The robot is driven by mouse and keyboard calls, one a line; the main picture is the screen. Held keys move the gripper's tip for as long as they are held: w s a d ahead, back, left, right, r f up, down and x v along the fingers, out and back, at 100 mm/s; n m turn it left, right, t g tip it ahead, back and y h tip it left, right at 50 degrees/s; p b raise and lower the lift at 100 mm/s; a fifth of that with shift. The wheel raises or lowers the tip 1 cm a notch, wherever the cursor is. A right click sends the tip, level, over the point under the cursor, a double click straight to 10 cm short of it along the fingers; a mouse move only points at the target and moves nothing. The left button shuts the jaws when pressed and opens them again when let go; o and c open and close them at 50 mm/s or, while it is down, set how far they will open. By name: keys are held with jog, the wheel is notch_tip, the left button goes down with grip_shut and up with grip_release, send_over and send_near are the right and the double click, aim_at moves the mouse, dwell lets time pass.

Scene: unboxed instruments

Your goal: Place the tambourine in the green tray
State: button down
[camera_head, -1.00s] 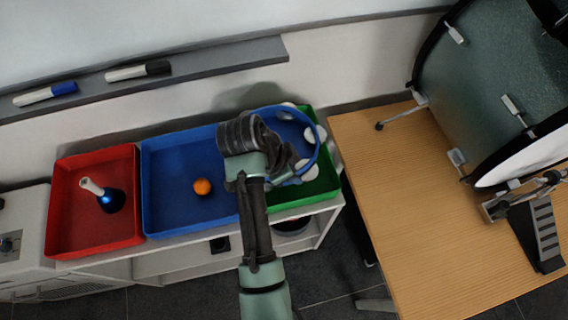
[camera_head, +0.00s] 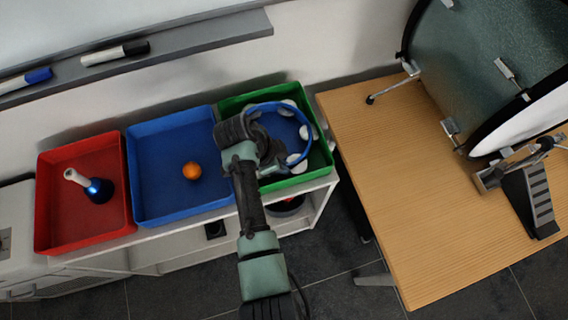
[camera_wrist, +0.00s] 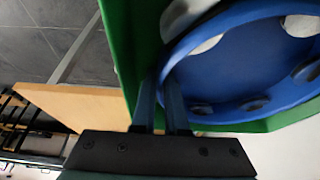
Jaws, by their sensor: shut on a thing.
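The tambourine is a blue ring (camera_head: 281,105) with white discs around it. In the head view it lies over the green tray (camera_head: 324,158), within the tray's outline. My gripper (camera_head: 262,150) is at the tambourine's left side, and my arm hides part of the tray's left and front. In the wrist view my gripper's two dark fingers (camera_wrist: 173,105) are shut on the rim of the tambourine (camera_wrist: 240,62). The green tray wall (camera_wrist: 122,45) runs close beside the fingers. I cannot tell whether the tambourine touches the tray floor.
A blue tray (camera_head: 160,195) holding an orange ball (camera_head: 192,171) and a red tray (camera_head: 60,215) holding a white-and-dark bell-like object (camera_head: 92,186) stand to the left. A wooden table (camera_head: 400,200) with a drum (camera_head: 480,60) and pedal (camera_head: 530,200) stands right.

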jog(key=shift+r, duration=0.1)
jog(key=c, duration=0.9)
grip_release()
jog(key=shift+c, duration=0.2)
